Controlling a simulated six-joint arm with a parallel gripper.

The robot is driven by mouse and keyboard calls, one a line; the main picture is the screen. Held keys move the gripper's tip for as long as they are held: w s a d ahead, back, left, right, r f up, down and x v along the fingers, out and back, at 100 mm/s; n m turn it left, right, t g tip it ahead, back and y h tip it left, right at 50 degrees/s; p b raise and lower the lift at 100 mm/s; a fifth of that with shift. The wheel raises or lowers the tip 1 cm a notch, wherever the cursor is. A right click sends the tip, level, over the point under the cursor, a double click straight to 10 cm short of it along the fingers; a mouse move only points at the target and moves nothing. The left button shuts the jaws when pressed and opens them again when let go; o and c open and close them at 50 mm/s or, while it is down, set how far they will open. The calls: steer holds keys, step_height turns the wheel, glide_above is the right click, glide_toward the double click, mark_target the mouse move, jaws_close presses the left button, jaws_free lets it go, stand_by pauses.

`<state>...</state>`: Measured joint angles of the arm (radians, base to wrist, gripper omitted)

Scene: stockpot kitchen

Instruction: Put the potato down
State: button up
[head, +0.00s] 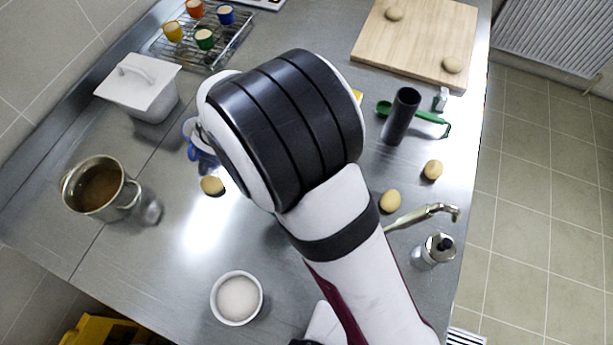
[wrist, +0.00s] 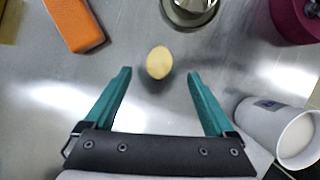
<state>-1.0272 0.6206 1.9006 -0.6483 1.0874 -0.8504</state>
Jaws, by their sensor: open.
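In the wrist view, one tan potato (wrist: 159,62) lies on the steel counter, at and slightly beyond my open fingertips. My gripper (wrist: 159,74) has its two green fingers spread wide, with clear gaps to the potato on both sides. In the head view my arm hides the gripper. Potatoes there lie on the counter at left of my arm (head: 212,185) and at right, a nearer one (head: 390,200) and a farther one (head: 433,169). Two more sit on the cutting board, one at the back (head: 394,13) and one near its corner (head: 452,64). I cannot tell which matches the wrist view.
A metal pot (head: 98,190) stands at left, a white bowl (head: 237,299) in front. A wooden board (head: 415,45), a dark cylinder (head: 401,117) and a shaker (head: 437,248) are at right. The wrist view shows an orange block (wrist: 75,22) and a white cup (wrist: 262,122).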

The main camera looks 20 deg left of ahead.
steer(key=x, duration=0.6)
steer(key=shift+a+f, duration=0.15)
steer(key=shift+f, duration=0.3)
jaws_close()
steer(key=shift+r, duration=0.1)
